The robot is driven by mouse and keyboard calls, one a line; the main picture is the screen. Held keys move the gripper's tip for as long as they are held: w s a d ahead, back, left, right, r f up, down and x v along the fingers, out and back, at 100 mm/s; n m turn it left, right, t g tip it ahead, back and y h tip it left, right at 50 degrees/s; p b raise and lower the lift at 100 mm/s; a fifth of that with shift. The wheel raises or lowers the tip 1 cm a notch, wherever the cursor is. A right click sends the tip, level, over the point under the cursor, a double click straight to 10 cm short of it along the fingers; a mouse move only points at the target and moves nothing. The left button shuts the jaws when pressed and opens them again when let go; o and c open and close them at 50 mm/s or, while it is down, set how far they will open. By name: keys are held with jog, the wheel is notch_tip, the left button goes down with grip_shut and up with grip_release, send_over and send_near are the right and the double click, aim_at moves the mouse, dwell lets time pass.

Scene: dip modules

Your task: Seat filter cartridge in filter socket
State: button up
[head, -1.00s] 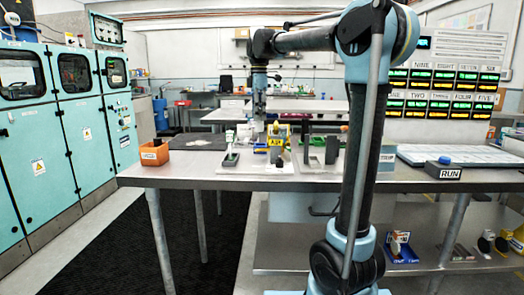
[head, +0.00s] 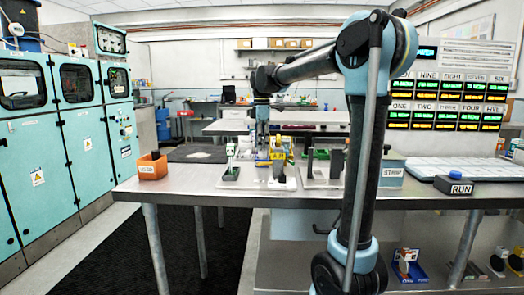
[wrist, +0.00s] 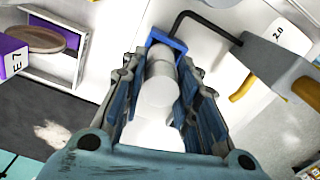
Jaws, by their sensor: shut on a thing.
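My gripper (wrist: 158,105) is shut on a white, rounded cylinder that I take to be the filter cartridge (wrist: 160,85). The cartridge lies between the two blue-lined fingers, and its lower end is partly hidden. A blue bracket (wrist: 168,41) shows just beyond the cartridge tip; I cannot tell whether it is part of the filter socket or whether they touch. In the head view my gripper (head: 262,152) is low over the table, among the small fixtures and left of a yellow fixture (head: 283,149). The cartridge is too small to make out there.
A black bent rod (wrist: 207,22) and a grey block marked 2.0 (wrist: 275,58) stand close on the right. A purple E7 block (wrist: 14,55) is at left. On the table (head: 200,188) are an orange bin (head: 153,167), a green-based stand (head: 231,173) and a RUN button box (head: 459,187).

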jog(key=shift+f, duration=1.15)
jog(key=o, duration=1.1)
jog(key=shift+c, duration=0.2)
notch_tip(320, 180, up, 12)
jog(key=shift+r, duration=0.1)
jog(key=shift+s, duration=0.1)
